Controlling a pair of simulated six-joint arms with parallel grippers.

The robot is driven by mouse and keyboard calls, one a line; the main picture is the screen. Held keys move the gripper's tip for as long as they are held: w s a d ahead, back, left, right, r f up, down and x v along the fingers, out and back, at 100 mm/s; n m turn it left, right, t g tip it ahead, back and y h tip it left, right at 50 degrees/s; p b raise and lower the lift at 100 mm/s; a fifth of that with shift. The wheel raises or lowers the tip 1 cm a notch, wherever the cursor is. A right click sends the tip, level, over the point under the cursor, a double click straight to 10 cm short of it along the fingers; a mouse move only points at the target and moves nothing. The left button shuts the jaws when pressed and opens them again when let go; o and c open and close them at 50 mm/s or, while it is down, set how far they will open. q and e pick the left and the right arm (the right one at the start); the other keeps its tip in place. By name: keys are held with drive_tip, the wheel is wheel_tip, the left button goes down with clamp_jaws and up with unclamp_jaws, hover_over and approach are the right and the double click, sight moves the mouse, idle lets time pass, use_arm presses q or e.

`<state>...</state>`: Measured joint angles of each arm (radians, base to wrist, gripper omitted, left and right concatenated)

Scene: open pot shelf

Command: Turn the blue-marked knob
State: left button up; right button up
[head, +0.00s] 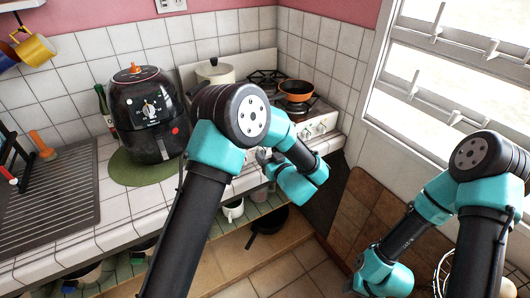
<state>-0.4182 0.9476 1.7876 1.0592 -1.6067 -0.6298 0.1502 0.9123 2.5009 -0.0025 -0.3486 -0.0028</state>
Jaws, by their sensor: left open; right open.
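Stove knobs (314,130) sit in a row on the white front of the stove (326,118), partly covered by my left arm. The air fryer (147,112) carries a round white dial (150,111) and a red spot. I cannot make out a blue mark on any knob. My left gripper (264,157) is open and empty, in front of the counter edge below the stove and left of its visible knobs. My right gripper (352,286) is open, low at the bottom of the picture, far from the stove, and mostly hidden by its wrist.
An orange pan (296,91) and a pale pot (215,72) stand at the back. A green mat (145,168) lies under the air fryer, beside a dark drying rack (50,200). A black pan (266,222) and a white cup (232,210) sit on the open shelf below.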

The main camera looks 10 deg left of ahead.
use_arm(q)
drive_tip(key=shift+x, duration=1)
drive_tip(key=c, duration=0.8)
drive_tip(key=shift+c, duration=0.2)
drive_tip(key=shift+s+a+n, duration=0.1)
drive_tip(key=shift+n, duration=1.7)
drive_tip(key=o, duration=0.8)
